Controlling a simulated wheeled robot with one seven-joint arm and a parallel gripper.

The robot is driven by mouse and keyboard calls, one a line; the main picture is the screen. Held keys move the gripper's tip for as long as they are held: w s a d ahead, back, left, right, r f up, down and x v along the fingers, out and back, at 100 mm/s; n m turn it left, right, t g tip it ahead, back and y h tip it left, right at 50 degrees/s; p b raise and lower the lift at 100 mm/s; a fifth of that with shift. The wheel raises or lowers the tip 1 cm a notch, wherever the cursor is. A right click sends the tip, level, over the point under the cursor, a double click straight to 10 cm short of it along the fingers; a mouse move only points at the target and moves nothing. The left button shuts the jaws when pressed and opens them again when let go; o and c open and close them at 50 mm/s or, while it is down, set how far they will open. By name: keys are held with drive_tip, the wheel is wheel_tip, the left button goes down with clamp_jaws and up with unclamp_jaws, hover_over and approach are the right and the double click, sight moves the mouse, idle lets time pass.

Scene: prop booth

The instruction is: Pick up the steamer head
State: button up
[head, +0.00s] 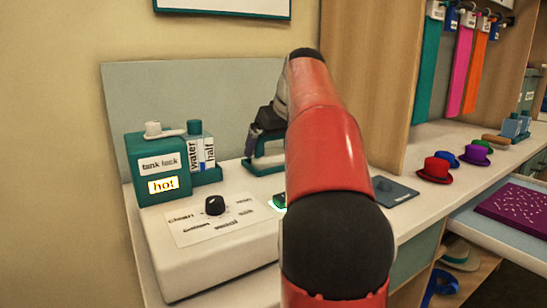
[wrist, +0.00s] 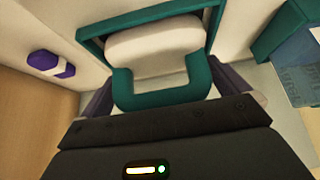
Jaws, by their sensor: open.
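In the wrist view, what seems to be the steamer head (wrist: 160,97) shows as a teal U-shaped part around a pale rounded middle. It sits in front of a teal frame (wrist: 95,42). My gripper (wrist: 166,88) is open, with one dark finger on each side of the teal part; I cannot tell whether they touch it. In the head view, my gripper (head: 266,123) is at the teal stand (head: 262,162) on the counter.
A teal tank (head: 150,190) marked "hot" and a water bottle (head: 202,150) stand left of the stand. A white panel with a black knob (head: 214,205) is in front. A dark pad (head: 392,192) and several coloured hats, one red (head: 436,167), lie to the right.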

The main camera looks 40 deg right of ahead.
sight(272, 151)
drive_tip(key=shift+w+f, duration=0.2)
drive_tip(key=shift+f, duration=0.15)
drive_tip(key=shift+c, duration=0.4)
drive_tip(key=shift+r, duration=0.1)
drive_tip(key=c, duration=0.8)
drive_tip(key=shift+r, duration=0.15)
wheel_tip(272, 151, up, 8)
drive_tip(key=p, duration=0.3)
drive_tip(key=shift+r, duration=0.8)
